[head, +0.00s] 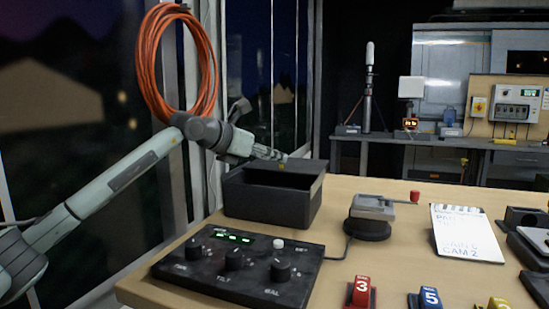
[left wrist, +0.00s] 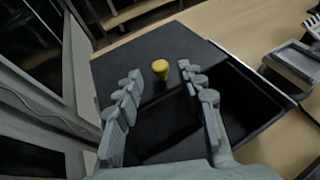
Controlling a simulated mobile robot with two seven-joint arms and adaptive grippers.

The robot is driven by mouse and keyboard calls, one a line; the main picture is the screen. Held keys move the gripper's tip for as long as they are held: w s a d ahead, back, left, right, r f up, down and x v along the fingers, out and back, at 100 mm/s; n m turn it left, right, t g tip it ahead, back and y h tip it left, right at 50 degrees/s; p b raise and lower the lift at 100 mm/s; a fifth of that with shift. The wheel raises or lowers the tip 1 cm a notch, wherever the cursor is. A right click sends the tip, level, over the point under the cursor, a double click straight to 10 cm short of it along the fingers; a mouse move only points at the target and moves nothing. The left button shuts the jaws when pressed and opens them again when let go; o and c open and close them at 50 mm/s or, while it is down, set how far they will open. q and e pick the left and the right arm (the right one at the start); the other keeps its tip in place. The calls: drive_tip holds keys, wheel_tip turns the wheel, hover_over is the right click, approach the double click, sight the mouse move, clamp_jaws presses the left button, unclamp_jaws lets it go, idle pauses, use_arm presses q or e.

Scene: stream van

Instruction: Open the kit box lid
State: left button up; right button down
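The black kit box (head: 268,204) stands on the wooden table at the left, its top at least partly open. In the left wrist view its dark interior (left wrist: 252,98) shows at the right. A flat dark lid (left wrist: 120,65) with a yellow knob (left wrist: 160,68) lies across the upper left there; its exact angle is hard to tell. My left gripper (head: 276,156) is over the box's far side. In the left wrist view my left gripper (left wrist: 160,72) is open, fingers apart on either side of the knob, with gaps visible. My right gripper is not in view.
A control panel with knobs (head: 240,262) lies in front of the box. A crank device (head: 372,215) and a clapper-style notepad (head: 466,234) are to its right. Numbered blocks, including a red one (head: 361,291), stand at the front. An orange cable coil (head: 150,65) hangs behind my arm.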

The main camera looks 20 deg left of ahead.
use_arm(q)
drive_tip(key=v, duration=0.9)
drive_tip(key=shift+s+a+r, duration=0.1)
drive_tip(key=shift+s+r, duration=0.05)
drive_tip(key=shift+s, duration=0.25)
